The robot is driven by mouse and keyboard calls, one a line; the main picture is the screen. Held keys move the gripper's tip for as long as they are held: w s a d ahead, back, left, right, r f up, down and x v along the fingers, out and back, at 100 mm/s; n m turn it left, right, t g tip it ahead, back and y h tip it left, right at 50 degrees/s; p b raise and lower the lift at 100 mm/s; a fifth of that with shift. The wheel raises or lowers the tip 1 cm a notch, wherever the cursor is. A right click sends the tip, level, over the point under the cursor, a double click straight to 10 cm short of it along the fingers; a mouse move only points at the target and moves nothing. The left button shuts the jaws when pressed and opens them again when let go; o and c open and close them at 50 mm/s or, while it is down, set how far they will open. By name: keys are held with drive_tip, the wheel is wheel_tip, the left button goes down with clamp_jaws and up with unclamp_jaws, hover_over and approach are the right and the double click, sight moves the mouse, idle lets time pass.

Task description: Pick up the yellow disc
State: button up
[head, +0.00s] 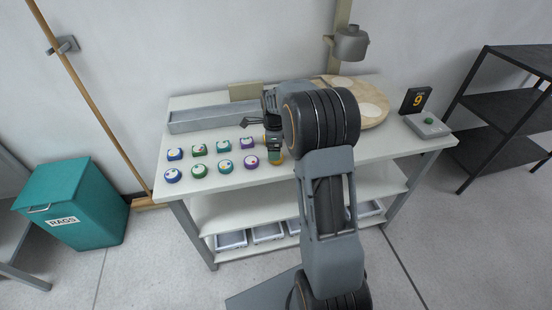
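A yellow disc (277,160) shows in part at the right end of the front row of discs on the pale workbench, close beside my arm. Part of it is hidden by my wrist. My gripper (245,123) is above the bench, behind and to the left of the yellow disc, pointing left. It is small and dark here, so its finger opening is unclear. I see nothing held in it.
Several blue, green and purple pieces (225,167) stand in two rows left of my arm. A long grey tray (212,119) lies behind them.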

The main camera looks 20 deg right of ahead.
drive_tip(key=shift+f, duration=2.1)
drive_tip(key=shift+s, duration=0.1)
drive_tip(key=shift+c, duration=0.5)
drive_tip(key=c, duration=0.9)
drive_tip(key=shift+c, duration=0.2)
drive_tip(key=shift+r, duration=0.2)
